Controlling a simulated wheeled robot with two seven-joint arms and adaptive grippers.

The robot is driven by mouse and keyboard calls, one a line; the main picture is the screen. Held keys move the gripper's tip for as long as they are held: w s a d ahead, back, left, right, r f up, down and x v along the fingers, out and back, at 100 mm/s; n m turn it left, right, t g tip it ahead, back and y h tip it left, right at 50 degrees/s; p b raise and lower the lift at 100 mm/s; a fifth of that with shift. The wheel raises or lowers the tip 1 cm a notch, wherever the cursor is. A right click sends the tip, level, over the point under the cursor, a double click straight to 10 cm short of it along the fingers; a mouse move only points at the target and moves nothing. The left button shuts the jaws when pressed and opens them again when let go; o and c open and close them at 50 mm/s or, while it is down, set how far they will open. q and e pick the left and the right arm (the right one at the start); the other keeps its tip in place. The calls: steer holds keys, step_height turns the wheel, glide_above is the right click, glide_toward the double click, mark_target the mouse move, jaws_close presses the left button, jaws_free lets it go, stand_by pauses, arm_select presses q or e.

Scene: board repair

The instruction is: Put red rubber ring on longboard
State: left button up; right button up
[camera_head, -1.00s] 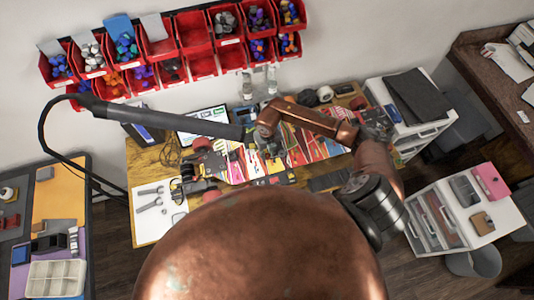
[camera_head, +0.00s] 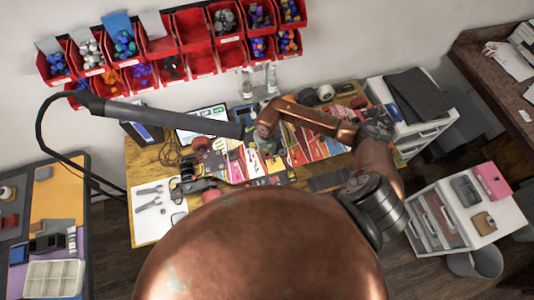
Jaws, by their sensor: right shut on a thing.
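The longboard (camera_head: 236,166) lies on the workbench, with a colourful deck and dark red wheels near its left end. My right gripper (camera_head: 267,150) hangs from the copper forearm over the middle of the board. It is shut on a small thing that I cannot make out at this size. I cannot pick out the red rubber ring, nor tell whether the gripper touches the board. I cannot pick out my left gripper with certainty.
A grey lamp arm (camera_head: 170,121) crosses above the bench from the left. Hand tools lie on a white sheet (camera_head: 150,228) at the bench's left. Red bins (camera_head: 193,30) hang on the wall. A drawer unit (camera_head: 418,140) stands at the right. Several coloured tools lie beside the board.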

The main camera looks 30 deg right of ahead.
steer(key=shift+f, duration=0.1)
steer(key=o, duration=1.1)
steer(key=shift+c, duration=0.2)
steer(key=shift+c, duration=1.1)
step_height(320, 180, up, 8)
steer(key=p, duration=0.5)
steer(key=shift+f, duration=0.25)
